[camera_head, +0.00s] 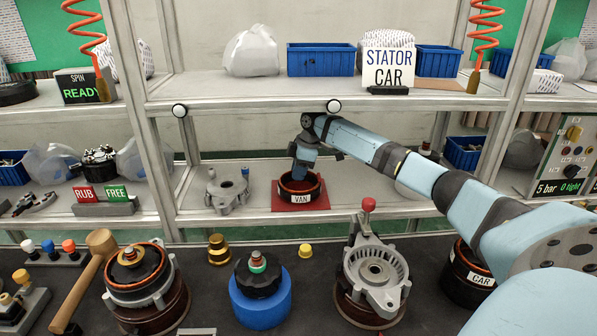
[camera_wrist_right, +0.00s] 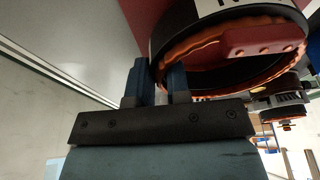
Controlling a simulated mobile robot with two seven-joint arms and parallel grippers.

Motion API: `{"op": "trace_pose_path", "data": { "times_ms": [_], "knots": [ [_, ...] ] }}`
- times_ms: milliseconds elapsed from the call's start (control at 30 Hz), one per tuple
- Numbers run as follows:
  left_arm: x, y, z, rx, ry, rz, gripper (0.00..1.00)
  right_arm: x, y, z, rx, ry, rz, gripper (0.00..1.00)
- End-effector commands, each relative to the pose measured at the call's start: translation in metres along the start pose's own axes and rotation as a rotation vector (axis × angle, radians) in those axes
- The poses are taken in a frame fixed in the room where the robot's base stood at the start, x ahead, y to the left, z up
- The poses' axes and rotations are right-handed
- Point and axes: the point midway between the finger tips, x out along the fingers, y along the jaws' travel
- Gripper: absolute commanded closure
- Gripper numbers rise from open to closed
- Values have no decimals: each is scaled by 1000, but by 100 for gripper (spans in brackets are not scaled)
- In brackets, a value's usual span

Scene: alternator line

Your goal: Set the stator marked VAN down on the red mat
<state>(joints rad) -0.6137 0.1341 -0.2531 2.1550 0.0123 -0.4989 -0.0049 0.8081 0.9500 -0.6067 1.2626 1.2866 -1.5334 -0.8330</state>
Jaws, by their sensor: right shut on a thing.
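The stator marked VAN (camera_head: 301,198) is a dark ring with orange windings and a white label. It is upright on the red mat (camera_head: 281,207) on the lower shelf, with no gap visible below it. My right gripper (camera_head: 299,177) reaches down to it and is shut on its rim. In the right wrist view the two blue fingers (camera_wrist_right: 157,82) straddle the wall of the stator (camera_wrist_right: 225,75), and part of the red mat (camera_wrist_right: 138,14) shows behind. The far side of the stator is partly hidden by the gripper. My left gripper is out of view.
A grey housing (camera_head: 228,190) stands left of the mat. The upper shelf edge (camera_head: 250,103) runs above my right arm. A stator marked CAR (camera_head: 468,278) is on the front bench beneath my arm. Several alternator parts and a mallet (camera_head: 88,275) crowd the bench.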

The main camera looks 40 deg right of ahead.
Motion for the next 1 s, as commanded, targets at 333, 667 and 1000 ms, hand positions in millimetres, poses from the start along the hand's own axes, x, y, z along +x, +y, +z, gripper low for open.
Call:
{"op": "trace_pose_path", "data": {
  "times_ms": [333,667,1000],
  "knots": [
    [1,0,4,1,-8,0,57,0,0,0,0,0,0,58],
    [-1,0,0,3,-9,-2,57,-34,0,-1,-1,1,2,58],
    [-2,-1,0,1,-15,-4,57,-52,2,79,3,-3,-1,58]
  ]
}}
